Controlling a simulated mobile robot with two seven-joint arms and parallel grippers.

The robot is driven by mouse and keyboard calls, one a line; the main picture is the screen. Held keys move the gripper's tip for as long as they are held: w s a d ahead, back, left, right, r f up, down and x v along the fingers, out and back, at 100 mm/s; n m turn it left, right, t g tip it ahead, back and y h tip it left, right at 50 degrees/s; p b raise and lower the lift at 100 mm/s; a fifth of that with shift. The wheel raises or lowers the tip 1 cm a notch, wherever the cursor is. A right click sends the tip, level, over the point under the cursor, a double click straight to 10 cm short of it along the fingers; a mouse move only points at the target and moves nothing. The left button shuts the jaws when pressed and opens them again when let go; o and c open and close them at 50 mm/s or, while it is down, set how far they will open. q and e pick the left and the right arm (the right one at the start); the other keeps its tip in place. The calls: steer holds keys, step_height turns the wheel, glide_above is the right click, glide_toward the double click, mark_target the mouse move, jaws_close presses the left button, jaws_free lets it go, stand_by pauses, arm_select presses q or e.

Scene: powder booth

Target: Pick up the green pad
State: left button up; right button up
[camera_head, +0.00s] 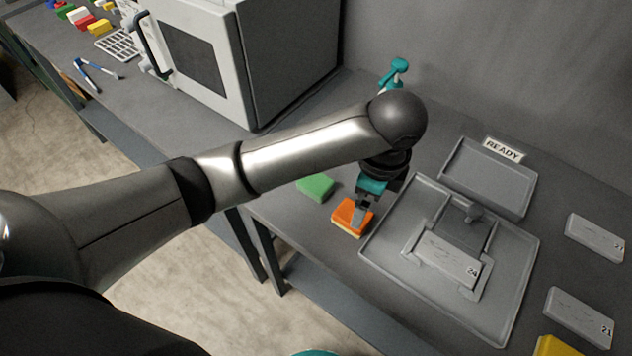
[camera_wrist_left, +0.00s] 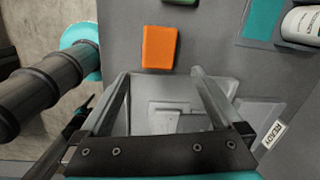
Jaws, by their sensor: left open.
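The green pad (camera_head: 315,187) lies flat on the grey bench near its front edge, left of an orange pad (camera_head: 351,217) in the head view. In the left wrist view only a dark green sliver of it (camera_wrist_left: 181,2) shows at the top edge. My left gripper (camera_head: 361,213) points down by the orange pad, with the green pad to its left. In the left wrist view its fingers (camera_wrist_left: 161,75) are spread with nothing between them, and the orange pad (camera_wrist_left: 160,47) lies beyond the tips. My right gripper is not in view.
A grey fixture tray (camera_head: 378,246) holding a plate marked 24 (camera_head: 447,262) lies right of the pads. A READY tray (camera_head: 451,167) sits behind it. A white cabinet (camera_head: 290,60) and a teal-topped bottle (camera_head: 397,70) stand behind. Plates and a yellow block (camera_head: 556,346) lie at right.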

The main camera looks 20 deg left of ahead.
arm_select(q)
steer(key=w+a+r+m+y, duration=0.2)
steer(key=w+a+r+y, duration=0.2)
steer(key=w+a+r, duration=0.15)
steer(key=b, duration=0.3)
glide_above(316, 180)
steer(key=d, duration=0.2)
steer(key=f, duration=0.8)
steer(key=shift+s+f, duration=0.35)
steer(key=shift+d+b+x, duration=0.15)
steer(key=shift+b+x, duration=0.1)
steer(key=shift+x, duration=1.3)
steer(key=shift+d+b+x, duration=0.1)
steer(key=shift+b+x, duration=0.1)
steer(key=shift+x, duration=1.35)
steer(key=c, duration=1.4)
